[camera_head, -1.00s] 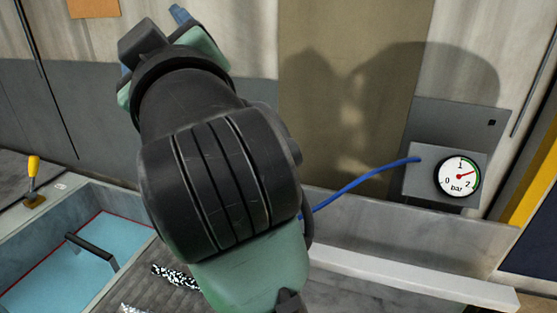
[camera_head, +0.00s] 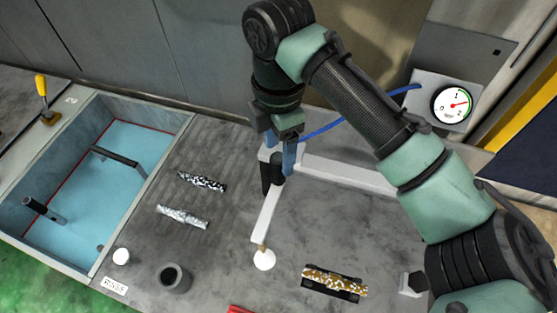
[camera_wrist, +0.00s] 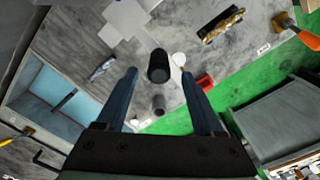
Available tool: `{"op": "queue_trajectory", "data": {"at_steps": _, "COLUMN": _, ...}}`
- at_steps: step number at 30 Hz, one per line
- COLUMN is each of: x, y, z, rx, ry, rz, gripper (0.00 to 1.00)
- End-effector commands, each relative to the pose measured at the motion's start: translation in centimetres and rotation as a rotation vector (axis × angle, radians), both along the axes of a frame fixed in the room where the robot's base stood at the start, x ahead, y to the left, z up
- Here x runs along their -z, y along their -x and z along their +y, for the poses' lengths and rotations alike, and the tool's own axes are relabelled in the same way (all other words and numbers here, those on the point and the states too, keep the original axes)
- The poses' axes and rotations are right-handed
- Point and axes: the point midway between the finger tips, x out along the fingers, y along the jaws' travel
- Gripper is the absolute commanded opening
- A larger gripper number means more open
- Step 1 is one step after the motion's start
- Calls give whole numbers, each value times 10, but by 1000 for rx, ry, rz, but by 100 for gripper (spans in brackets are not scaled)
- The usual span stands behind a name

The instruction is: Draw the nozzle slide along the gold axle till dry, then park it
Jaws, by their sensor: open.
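The gold-speckled axle (camera_head: 335,282) lies on a dark cradle at the front right of the bench. It also shows in the wrist view (camera_wrist: 222,24). The nozzle slide is a white arm (camera_head: 265,215) with a black upright grip (camera_head: 267,172) at its back end and a white round nozzle (camera_head: 264,258) at its front, left of the axle. A white rail (camera_head: 350,178) runs right from it. My gripper (camera_head: 281,170) is open, pointing down at the black grip. In the wrist view the grip (camera_wrist: 158,66) appears between the blue fingertips (camera_wrist: 160,75); contact is unclear.
A blue hose (camera_head: 322,130) runs to a pressure gauge (camera_head: 453,104) on the wall. Black-white (camera_head: 202,182) and silver (camera_head: 182,217) axles lie left. A blue-filled tank (camera_head: 110,165), a grey cup (camera_head: 174,279) and a red object (camera_head: 238,310) are around the bench.

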Motion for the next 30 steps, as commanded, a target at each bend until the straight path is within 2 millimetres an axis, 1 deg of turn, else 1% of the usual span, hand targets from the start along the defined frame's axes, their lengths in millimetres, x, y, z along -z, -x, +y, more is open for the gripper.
{"op": "queue_trajectory", "data": {"at_steps": 6, "x": 39, "y": 1, "z": 0, "rx": 1, "ry": 0, "rz": 1, "gripper": 70}}
{"op": "queue_trajectory", "data": {"at_steps": 9, "x": 52, "y": 0, "z": 0, "rx": 1, "ry": -1, "rz": 0, "gripper": 70}}
{"op": "queue_trajectory", "data": {"at_steps": 15, "x": 65, "y": 0, "z": 0, "rx": 0, "ry": 0, "rz": -1, "gripper": 70}}
{"op": "queue_trajectory", "data": {"at_steps": 22, "x": 66, "y": 0, "z": 0, "rx": 0, "ry": -1, "rz": -2, "gripper": 70}}
{"op": "queue_trajectory", "data": {"at_steps": 23, "x": 66, "y": 0, "z": 0, "rx": 0, "ry": -1, "rz": -2, "gripper": 68}}
{"op": "queue_trajectory", "data": {"at_steps": 24, "x": 66, "y": 0, "z": 0, "rx": 0, "ry": -1, "rz": -2, "gripper": 60}}
{"op": "queue_trajectory", "data": {"at_steps": 26, "x": 66, "y": 0, "z": 0, "rx": 0, "ry": -1, "rz": -2, "gripper": 50}}
{"op": "queue_trajectory", "data": {"at_steps": 30, "x": 65, "y": 0, "z": 0, "rx": 0, "ry": -1, "rz": -2, "gripper": 24}}
